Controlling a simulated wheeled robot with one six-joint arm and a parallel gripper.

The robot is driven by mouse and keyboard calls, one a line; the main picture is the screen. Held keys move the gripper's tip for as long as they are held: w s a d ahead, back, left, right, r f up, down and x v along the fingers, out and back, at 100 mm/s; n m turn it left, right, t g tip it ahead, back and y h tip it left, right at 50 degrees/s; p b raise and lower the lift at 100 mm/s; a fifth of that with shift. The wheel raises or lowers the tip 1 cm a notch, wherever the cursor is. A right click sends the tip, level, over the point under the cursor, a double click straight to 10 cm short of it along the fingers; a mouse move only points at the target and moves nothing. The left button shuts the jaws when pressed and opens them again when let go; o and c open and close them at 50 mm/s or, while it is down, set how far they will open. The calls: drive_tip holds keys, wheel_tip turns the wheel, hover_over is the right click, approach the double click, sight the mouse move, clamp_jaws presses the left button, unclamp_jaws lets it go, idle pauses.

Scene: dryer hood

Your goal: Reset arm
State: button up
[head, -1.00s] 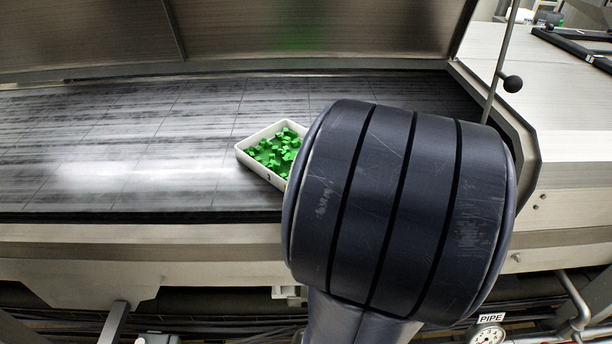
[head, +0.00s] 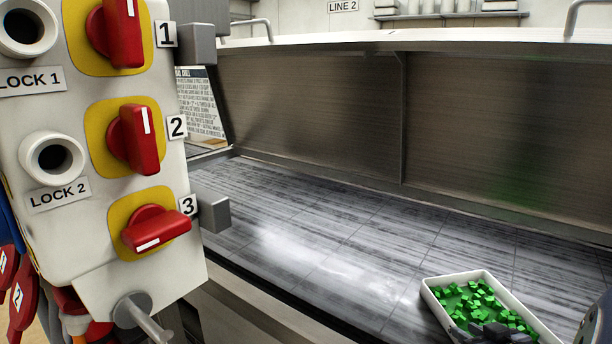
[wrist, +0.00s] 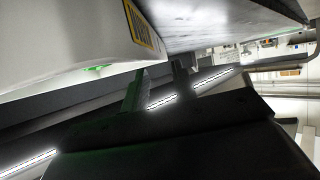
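A white tray (head: 434,304) of green pieces (head: 470,299) rests on the grey bed (head: 300,235), at the lower right of the head view. My dark gripper (head: 480,331) overlaps the tray's near part there, partly cut off by the frame. In the wrist view my gripper's two fingers (wrist: 160,72) stand apart with a gap between them and nothing visibly held. Their tips are close to the rim of a white wall (wrist: 70,35), with a bit of green (wrist: 97,68) beside it. I cannot tell whether they touch it.
A white control panel (head: 110,240) stands close at left, with red switches on yellow plates and two lock sockets. A raised metal hood (head: 310,110) runs behind the bed. A sheet of text (head: 200,100) is behind the panel. The bed left of the tray is clear.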

drive_tip(key=x, duration=0.3)
drive_tip(key=shift+w+a+f, duration=0.1)
drive_tip(key=shift+w+f, duration=0.05)
drive_tip(key=shift+w, duration=0.1)
drive_tip(key=shift+w+f, duration=0.3)
drive_tip(key=shift+f, duration=0.05)
drive_tip(key=shift+r, duration=0.2)
drive_tip(key=shift+f, duration=0.1)
